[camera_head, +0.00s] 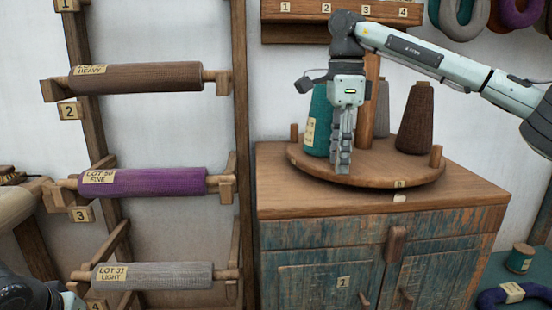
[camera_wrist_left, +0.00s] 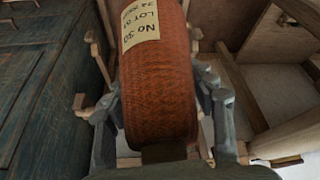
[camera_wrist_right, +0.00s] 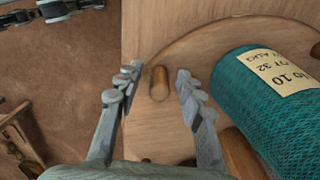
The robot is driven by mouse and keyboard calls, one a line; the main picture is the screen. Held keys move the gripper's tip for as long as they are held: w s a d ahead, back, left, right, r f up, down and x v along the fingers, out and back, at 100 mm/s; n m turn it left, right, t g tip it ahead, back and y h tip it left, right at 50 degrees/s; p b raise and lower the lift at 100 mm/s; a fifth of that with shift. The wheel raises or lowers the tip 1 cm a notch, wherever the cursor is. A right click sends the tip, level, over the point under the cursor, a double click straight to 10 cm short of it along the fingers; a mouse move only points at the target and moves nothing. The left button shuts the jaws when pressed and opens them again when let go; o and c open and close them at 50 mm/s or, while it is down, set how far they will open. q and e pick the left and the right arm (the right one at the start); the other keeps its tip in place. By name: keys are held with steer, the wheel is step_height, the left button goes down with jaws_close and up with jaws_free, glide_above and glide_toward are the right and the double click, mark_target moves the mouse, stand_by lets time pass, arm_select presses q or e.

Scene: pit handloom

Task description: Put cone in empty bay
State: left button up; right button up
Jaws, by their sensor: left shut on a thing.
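A rust-orange cone (camera_wrist_left: 160,90) with an upside-down paper label is held between the fingers of my left gripper (camera_wrist_left: 160,115). A round wooden turntable (camera_head: 395,177) stands on the cabinet. It carries a teal cone (camera_head: 317,120), a grey cone (camera_head: 382,105) and a dark brown cone (camera_head: 414,120) around a central post. Its front right part is bare. My right gripper (camera_head: 341,168) points down at the front rim. In the right wrist view its fingers (camera_wrist_right: 157,80) are apart, with a short wooden peg (camera_wrist_right: 160,83) between them and a gap on each side. The teal cone (camera_wrist_right: 265,100) is beside it.
The cabinet (camera_head: 340,262) with worn blue doors supports the turntable. A rack at left holds several labelled rollers, including a purple one (camera_head: 142,181). A small green spool (camera_head: 520,257) and a blue yarn ring (camera_head: 515,294) lie at lower right. A numbered peg rail (camera_head: 300,10) is above.

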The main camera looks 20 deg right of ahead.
jaws_close()
steer(key=shift+s+d+n+p, duration=0.35)
steer(key=shift+s+d+n, duration=0.35)
steer(key=shift+s+d, duration=0.1)
steer(key=shift+a, duration=0.1)
